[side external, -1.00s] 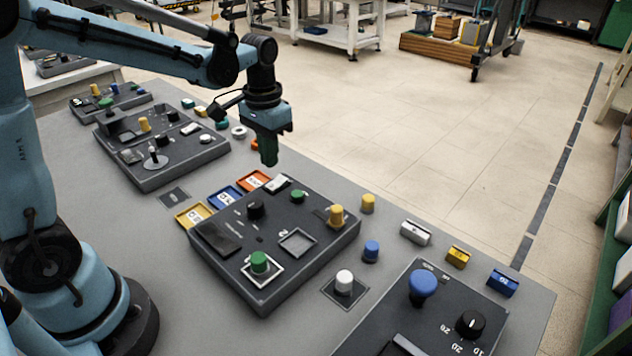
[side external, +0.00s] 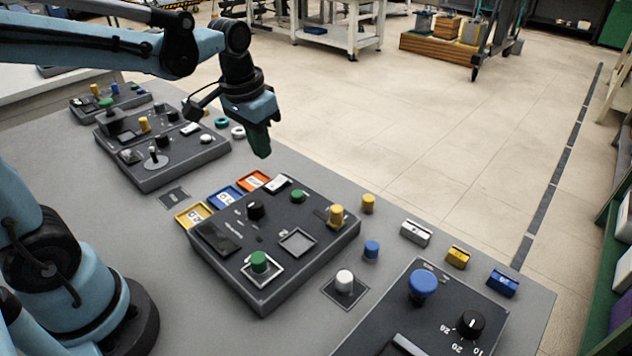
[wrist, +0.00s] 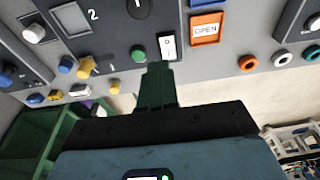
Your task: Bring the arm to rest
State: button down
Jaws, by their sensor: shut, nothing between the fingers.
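My gripper (side external: 262,150) hangs in the air above the far edge of the grey table (side external: 80,142), behind the middle control box (side external: 262,285). Its dark green fingers are together and hold nothing. In the wrist view my gripper (wrist: 158,68) points toward the white switch (wrist: 168,46) and the green button (wrist: 138,53) on that box. The gap below the fingers shows clear in the side view, so it appears to touch nothing.
An orange tray (side external: 253,181), a blue tray (side external: 225,196) and a yellow tray (side external: 193,215) lie beside the middle box. Another control box (side external: 165,173) stands at the left, and one with a blue knob (side external: 423,285) at the front right. Several small coloured pieces stand on the table.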

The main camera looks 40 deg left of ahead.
jog(key=s+d+t, duration=0.2)
jog(key=s+t, duration=0.3)
jog(key=s, duration=0.1)
jog(key=shift+s+d+f, duration=0.15)
jog(key=shift+s+d, duration=0.1)
jog(key=shift+d, duration=0.1)
dwell(0.7)
